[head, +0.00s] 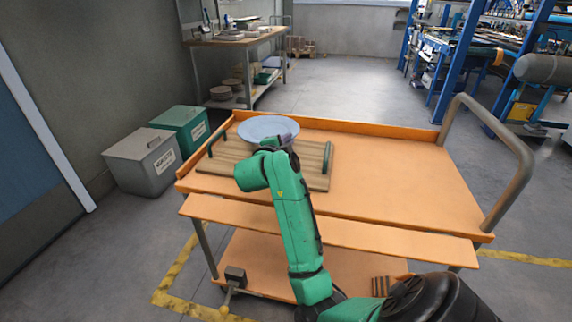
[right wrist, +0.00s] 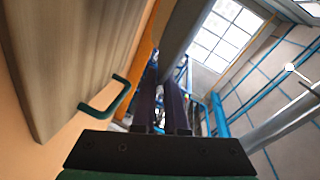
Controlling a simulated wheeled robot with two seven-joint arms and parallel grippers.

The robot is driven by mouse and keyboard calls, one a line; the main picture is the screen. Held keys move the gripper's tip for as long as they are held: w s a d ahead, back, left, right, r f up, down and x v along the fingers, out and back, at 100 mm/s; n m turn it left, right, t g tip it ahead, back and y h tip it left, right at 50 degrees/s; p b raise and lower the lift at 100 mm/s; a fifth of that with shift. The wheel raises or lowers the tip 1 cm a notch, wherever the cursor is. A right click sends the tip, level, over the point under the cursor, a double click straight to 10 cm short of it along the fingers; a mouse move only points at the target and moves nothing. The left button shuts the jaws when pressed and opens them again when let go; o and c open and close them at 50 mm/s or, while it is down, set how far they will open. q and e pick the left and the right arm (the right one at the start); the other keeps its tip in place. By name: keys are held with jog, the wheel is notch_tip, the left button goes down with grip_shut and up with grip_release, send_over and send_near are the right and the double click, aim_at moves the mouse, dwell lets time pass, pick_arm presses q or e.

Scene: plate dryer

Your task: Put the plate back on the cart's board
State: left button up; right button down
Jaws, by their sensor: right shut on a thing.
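The pale blue plate (head: 262,127) is in the head view over the far part of the wooden board (head: 222,166), which lies on the cart. My right gripper (head: 281,142) is at the plate's near edge, mostly hidden behind my green wrist. In the right wrist view its two dark fingers (right wrist: 160,100) are shut on the plate, which shows nearly edge-on as a grey strip (right wrist: 186,32). The board (right wrist: 70,50) with a green handle (right wrist: 105,101) is to the left there, apart from the plate. The exact height is unclear. My left gripper is not in view.
The orange cart top (head: 400,185) is bare right of the board. A low rim runs along its back, and a grey push handle (head: 515,150) rises at right. Two bins, grey (head: 145,160) and green (head: 182,124), stand left. A workbench (head: 235,40) is behind.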

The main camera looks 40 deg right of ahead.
notch_tip(320, 180, down, 6)
jog(key=shift+f+b, duration=0.1)
jog(key=shift+b, duration=0.45)
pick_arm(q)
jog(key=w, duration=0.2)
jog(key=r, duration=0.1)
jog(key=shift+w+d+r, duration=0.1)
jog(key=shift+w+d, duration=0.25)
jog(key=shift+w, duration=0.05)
pick_arm(e)
jog(key=c, duration=0.9)
grip_release()
jog(key=shift+c, duration=0.2)
jog(key=shift+s+a, duration=0.15)
jog(key=shift+a, duration=0.05)
jog(key=p+v, duration=0.1)
jog(key=v, duration=1)
jog(key=shift+a, duration=0.25)
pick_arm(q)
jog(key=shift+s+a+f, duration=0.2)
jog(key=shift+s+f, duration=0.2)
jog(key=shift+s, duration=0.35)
pick_arm(e)
jog(key=shift+s, duration=0.1)
